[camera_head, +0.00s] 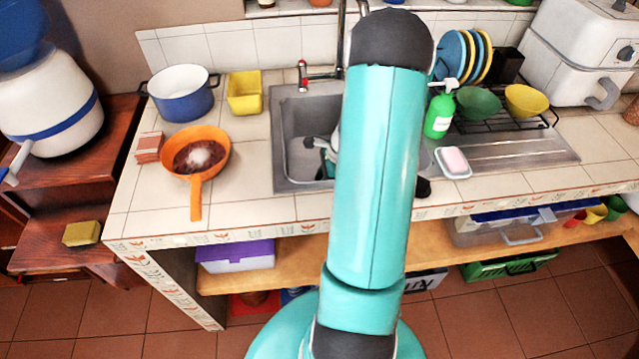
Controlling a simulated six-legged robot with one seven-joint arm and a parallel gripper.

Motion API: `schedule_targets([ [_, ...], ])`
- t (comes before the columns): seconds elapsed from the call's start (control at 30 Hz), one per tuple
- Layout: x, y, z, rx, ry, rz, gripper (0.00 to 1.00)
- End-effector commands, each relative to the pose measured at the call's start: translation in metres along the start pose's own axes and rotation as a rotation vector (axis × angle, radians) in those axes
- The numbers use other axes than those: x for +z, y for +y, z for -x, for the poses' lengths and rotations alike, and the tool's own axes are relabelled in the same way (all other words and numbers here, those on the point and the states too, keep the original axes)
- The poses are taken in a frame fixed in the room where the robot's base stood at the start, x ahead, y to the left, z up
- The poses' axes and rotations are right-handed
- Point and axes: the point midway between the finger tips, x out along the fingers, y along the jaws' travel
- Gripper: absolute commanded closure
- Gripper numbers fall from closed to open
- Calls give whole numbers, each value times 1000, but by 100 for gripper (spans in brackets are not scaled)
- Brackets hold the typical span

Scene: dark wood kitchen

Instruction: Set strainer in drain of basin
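The basin (291,118) is the metal sink set in the tiled counter, and my teal arm crosses in front of its right part. Its drain is hidden or too unclear to make out. I cannot make out a strainer for certain. A small dark and green shape shows inside the basin at the left edge of my arm. It may be part of my gripper (325,150), which is otherwise hidden behind my arm. I cannot see its fingers clearly, nor whether it holds anything.
An orange pan (221,152), blue pot (184,103) and yellow container (244,96) stand left of the sink. A faucet (318,73) rises behind it. A green bottle (439,115), soap dish (453,172) and dish rack (528,124) are to the right.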

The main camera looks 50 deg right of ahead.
Motion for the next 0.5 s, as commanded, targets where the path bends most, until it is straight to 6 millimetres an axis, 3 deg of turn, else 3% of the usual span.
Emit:
schedule_targets([
  [0.3, 0, -1, 70, -5, 3, 1, 70],
  [0.5, 0, 0, 97, -2, 2, 1, 70],
])
